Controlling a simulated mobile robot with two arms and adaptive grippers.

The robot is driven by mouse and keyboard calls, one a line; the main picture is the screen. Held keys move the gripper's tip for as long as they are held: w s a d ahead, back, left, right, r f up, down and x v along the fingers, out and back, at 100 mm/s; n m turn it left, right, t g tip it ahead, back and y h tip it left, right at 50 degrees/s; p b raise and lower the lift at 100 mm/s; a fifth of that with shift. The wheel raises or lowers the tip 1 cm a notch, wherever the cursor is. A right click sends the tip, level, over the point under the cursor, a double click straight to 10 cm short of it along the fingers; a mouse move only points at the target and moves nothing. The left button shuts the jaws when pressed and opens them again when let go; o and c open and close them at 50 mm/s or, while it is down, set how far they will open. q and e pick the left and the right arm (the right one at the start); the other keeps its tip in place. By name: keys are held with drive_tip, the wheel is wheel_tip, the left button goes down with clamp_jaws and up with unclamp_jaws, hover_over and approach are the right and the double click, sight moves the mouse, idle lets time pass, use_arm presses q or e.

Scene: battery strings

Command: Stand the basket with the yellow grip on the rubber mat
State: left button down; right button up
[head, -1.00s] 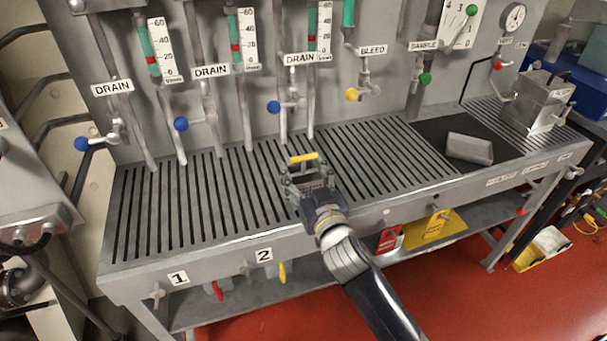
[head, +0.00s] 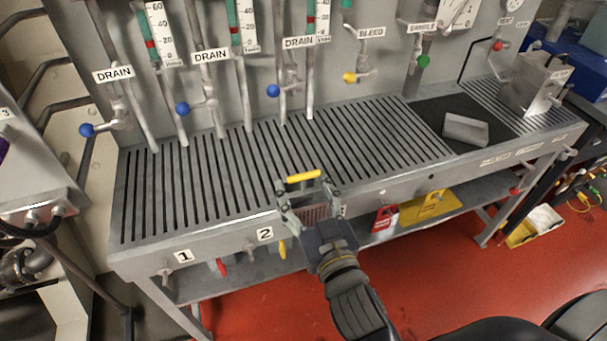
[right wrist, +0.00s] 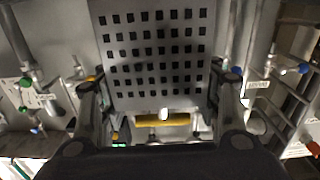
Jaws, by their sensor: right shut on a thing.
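My right gripper (head: 308,205) is shut on the basket, above the front edge of the slotted bench. In the head view the basket (head: 316,213) is mostly hidden between the fingers, and its yellow grip (head: 303,177) shows just beyond them. In the right wrist view the perforated grey basket side (right wrist: 152,55) lies between the fingers, with the yellow grip (right wrist: 162,120) close to the palm. The rubber mat (head: 428,110) is the dark patch on the bench to the right of the gripper. My left gripper is not in view.
A metal box (head: 532,90) stands at the bench's right end. Valves with blue handles (head: 273,91) and pipes line the back panel. The slotted bench top (head: 220,180) is clear.

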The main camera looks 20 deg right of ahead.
drive_tip(key=shift+s+a, duration=0.1)
drive_tip(key=shift+s, duration=0.6)
drive_tip(key=s+d+f, duration=0.2)
drive_tip(key=s+d, duration=0.4)
drive_tip(key=s, duration=0.1)
drive_tip(key=shift+s+f+h, duration=0.15)
drive_tip(key=shift+f+h, duration=0.15)
drive_tip(key=shift+d, duration=0.1)
